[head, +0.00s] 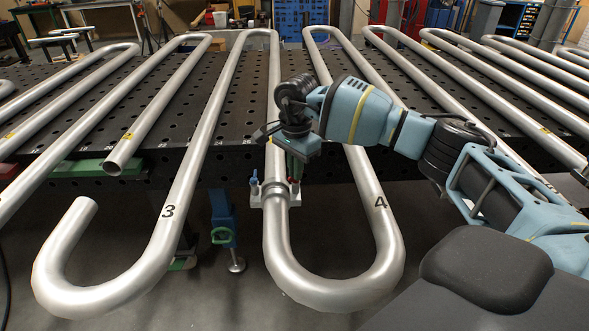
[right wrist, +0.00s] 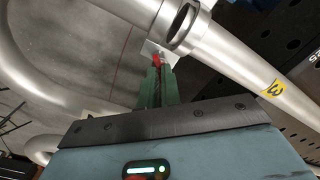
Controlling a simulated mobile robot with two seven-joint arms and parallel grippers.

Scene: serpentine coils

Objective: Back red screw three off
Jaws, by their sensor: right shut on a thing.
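The red screw (head: 294,184) stands on the right side of a pale clamp block (head: 283,199) around the straight tube between the marks 3 and 4. A blue screw (head: 254,179) stands on the block's left side. My right gripper (head: 293,168) reaches down from above, beside the tube. In the right wrist view its green fingers (right wrist: 157,84) are shut on the red screw (right wrist: 156,61), close to the clamp collar (right wrist: 182,22). The fingers cover part of the screw, and its thread is hidden. My left gripper is not in view.
Bent steel tubes (head: 331,289) run across a dark perforated table (head: 235,100) and hang past its front edge. A yellow tag with a 3 (right wrist: 273,88) sits on the tube in the right wrist view. A blue stand (head: 222,215) is below the edge.

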